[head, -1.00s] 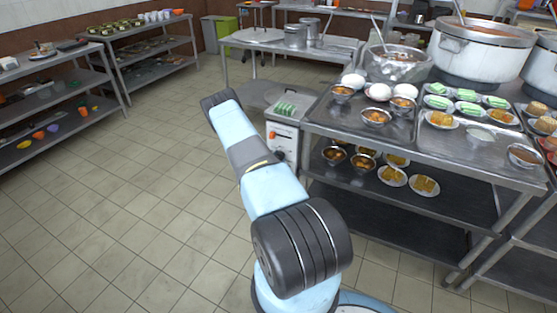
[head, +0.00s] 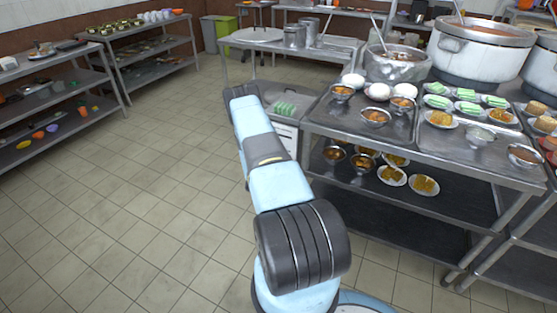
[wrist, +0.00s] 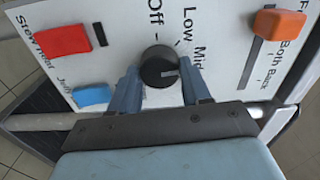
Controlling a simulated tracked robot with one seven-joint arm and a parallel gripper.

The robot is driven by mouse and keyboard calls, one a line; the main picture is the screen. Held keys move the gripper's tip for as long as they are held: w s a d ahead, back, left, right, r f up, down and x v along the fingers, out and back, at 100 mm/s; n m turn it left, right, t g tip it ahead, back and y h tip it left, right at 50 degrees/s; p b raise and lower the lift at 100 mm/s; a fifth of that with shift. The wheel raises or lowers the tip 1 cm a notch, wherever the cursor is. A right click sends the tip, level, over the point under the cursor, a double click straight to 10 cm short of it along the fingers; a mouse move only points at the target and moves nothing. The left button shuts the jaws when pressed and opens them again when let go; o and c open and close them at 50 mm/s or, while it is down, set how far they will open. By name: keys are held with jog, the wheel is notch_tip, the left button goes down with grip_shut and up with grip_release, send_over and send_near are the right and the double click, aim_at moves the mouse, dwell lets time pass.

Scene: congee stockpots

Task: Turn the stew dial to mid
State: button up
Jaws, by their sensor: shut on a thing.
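The stew dial (wrist: 158,57) is a round black knob on a white control panel (wrist: 118,45) in the wrist view. Its pale pointer line points right, roughly toward the "Mid" mark. "Off" is printed above it, "Low" at upper right and "Mid" at right. My gripper (wrist: 160,88) is shut on the dial, with one blue-grey finger at each side. In the head view, my arm's far end covers much of the white appliance (head: 287,136), and the dial and fingertips are hidden.
The panel also has a red control (wrist: 63,41), a blue control (wrist: 92,95) and an orange slider knob (wrist: 279,23). A metal bar (wrist: 40,122) runs below the panel. A steel table (head: 440,150) with bowls and plates stands right of the appliance. The floor at left is clear.

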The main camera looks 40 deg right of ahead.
jog(key=shift+a+f+m, duration=0.2)
jog(key=shift+m, duration=0.3)
jog(key=o, duration=1)
jog(key=shift+d+r, duration=0.1)
jog(key=v, duration=1.4)
